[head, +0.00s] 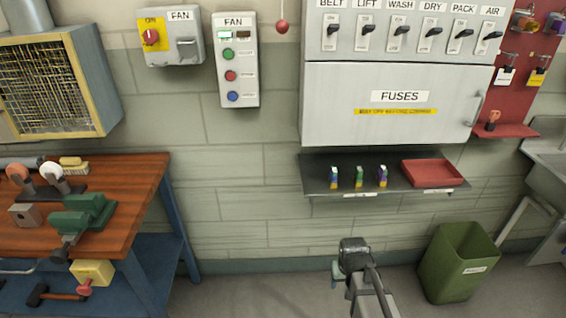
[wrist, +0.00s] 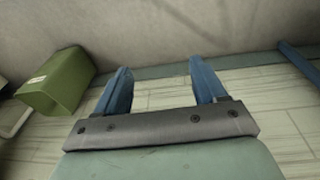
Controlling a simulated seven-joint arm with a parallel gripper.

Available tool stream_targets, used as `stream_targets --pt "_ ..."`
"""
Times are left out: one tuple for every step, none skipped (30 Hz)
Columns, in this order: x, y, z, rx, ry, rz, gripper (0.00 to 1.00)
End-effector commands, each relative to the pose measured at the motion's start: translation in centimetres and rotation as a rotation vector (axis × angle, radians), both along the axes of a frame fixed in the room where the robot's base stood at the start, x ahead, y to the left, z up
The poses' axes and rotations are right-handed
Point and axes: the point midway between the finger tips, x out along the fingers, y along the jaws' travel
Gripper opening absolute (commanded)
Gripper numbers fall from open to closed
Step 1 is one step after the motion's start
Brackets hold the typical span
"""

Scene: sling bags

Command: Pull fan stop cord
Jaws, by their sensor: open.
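The fan stop cord's red ball (head: 282,27) hangs at the top of the head view, just right of the FAN button panel (head: 237,60). Only a short bit of the cord shows above it. My gripper shows in the wrist view as two blue fingers (wrist: 160,82), apart with nothing between them. In the head view my arm is low in front of the wall, far below the ball and left of the green bin. The cord is not in the wrist view.
A FAN switch box (head: 174,37) is at the upper left. The large grey FUSES cabinet (head: 385,125) is right of the ball, above a shelf (head: 405,186) with small fuses and a red tray (head: 432,173). A workbench (head: 140,195) stands left; a green bin (head: 458,262) stands right.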

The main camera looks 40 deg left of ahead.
Motion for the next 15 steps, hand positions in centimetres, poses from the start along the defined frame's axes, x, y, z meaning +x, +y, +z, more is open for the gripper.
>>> stream_targets --pt "0.6 2.1 1.7 0.016 -0.028 0.022 0.71" --pt "0.7 3.1 2.6 0.024 -0.045 0.035 0.71" --pt "1.0 4.4 3.9 0.034 -0.067 0.049 0.71" --pt "1.2 5.4 4.9 0.041 -0.084 0.062 0.71" --pt "1.3 6.4 5.9 0.049 -0.101 0.073 0.71" --pt "1.5 7.7 7.3 0.061 -0.123 0.088 0.71" --pt "1.6 8.7 8.3 0.069 -0.142 0.1 0.71" --pt "1.7 9.7 9.4 0.077 -0.16 0.11 0.71" --pt "1.8 10.9 10.9 0.09 -0.183 0.124 0.71" --pt "1.9 11.9 12.0 0.099 -0.201 0.134 0.71" --pt "1.9 12.9 13.2 0.109 -0.22 0.143 0.71" --pt "2.0 14.1 14.7 0.121 -0.245 0.155 0.71" --pt "2.0 15.0 15.9 0.132 -0.263 0.164 0.71" --pt "2.0 15.9 17.1 0.141 -0.282 0.173 0.71" --pt "2.1 17.1 18.8 0.155 -0.308 0.183 0.71"
